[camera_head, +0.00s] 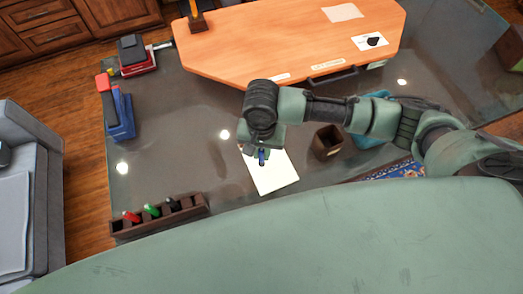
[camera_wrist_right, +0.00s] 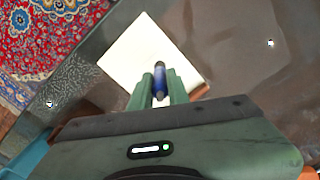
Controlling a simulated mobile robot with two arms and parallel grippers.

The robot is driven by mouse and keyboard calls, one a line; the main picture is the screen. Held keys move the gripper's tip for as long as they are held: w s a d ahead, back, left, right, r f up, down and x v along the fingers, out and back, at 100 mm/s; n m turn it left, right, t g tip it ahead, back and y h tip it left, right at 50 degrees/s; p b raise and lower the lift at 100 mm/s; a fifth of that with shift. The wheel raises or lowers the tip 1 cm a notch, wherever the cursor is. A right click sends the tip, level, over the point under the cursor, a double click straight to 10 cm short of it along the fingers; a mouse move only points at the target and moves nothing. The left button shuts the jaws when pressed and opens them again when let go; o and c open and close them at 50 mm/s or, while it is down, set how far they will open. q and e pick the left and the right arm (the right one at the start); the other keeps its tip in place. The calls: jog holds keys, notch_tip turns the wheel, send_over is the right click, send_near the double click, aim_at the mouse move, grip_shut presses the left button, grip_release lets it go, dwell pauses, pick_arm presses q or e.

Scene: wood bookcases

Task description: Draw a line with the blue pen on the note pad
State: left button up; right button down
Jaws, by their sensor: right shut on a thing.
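The note pad (camera_head: 275,178) is a pale cream sheet lying on the dark glassy desk in the head view. It also shows in the right wrist view (camera_wrist_right: 132,52), beyond my fingers, with no line visible on it. My right gripper (camera_head: 260,153) is over the pad's far end, shut on the blue pen (camera_head: 262,160). In the right wrist view the blue pen (camera_wrist_right: 160,82) sits between the two green fingers and points toward the pad. I cannot tell whether its tip touches the paper. My left gripper is not in view.
A wooden pen holder (camera_head: 165,217) with red, green and black pens stands at the front left. A brown cup (camera_head: 326,142) is right of the pad. A blue stapler-like object (camera_head: 119,115) stands at the left. The desk between is clear.

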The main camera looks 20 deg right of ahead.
dwell(0.4)
jog(key=shift+f, duration=0.3)
dwell(0.5)
jog(key=shift+d, duration=0.1)
jog(key=shift+d+p, duration=0.65)
jog(key=shift+p, duration=0.05)
jog(key=shift+d, duration=0.1)
jog(key=shift+w+d+p, duration=0.1)
jog(key=shift+d+p, duration=0.5)
jog(key=shift+d, duration=0.05)
